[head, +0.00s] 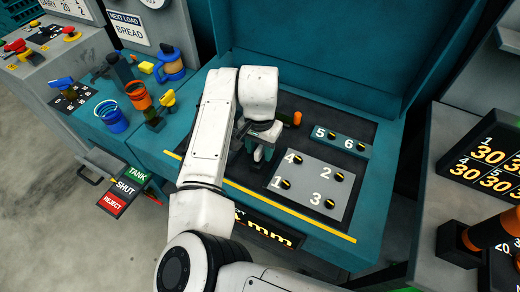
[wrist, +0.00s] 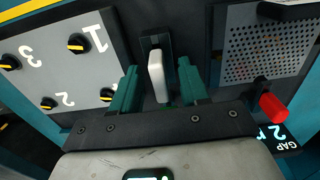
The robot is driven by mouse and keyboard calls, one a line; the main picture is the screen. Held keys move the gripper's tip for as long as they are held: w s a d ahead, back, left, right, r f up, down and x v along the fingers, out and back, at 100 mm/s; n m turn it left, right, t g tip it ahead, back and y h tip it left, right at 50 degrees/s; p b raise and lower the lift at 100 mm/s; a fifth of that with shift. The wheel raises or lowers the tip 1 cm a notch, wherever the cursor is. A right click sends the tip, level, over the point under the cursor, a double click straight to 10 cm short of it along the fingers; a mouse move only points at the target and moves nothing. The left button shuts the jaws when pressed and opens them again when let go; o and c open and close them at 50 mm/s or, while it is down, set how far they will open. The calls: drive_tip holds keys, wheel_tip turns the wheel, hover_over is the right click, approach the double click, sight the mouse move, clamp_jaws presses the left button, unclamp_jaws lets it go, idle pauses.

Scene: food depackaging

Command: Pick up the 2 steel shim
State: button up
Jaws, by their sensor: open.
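My gripper (wrist: 157,78) is open in the wrist view, with one green finger on each side of a pale grey upright piece (wrist: 156,72). This piece stands at a dark slot, and a gap shows between it and the fingers. I cannot tell whether it is the steel shim; no "2" shows on it. In the head view my gripper (head: 259,155) is low over the dark machine deck, left of the grey numbered plate (head: 310,196). My arm hides part of the deck there.
Black and yellow knobs stand on the numbered plate. A teal strip (head: 341,135) marked 5 and 6 lies behind it. In the wrist view a perforated panel (wrist: 266,50) and a red cylinder (wrist: 273,108) by a "GAP" label are on the right.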

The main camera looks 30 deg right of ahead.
drive_tip(key=shift+f, duration=0.2)
clamp_jaws()
idle(0.3)
drive_tip(key=shift+r, duration=0.1)
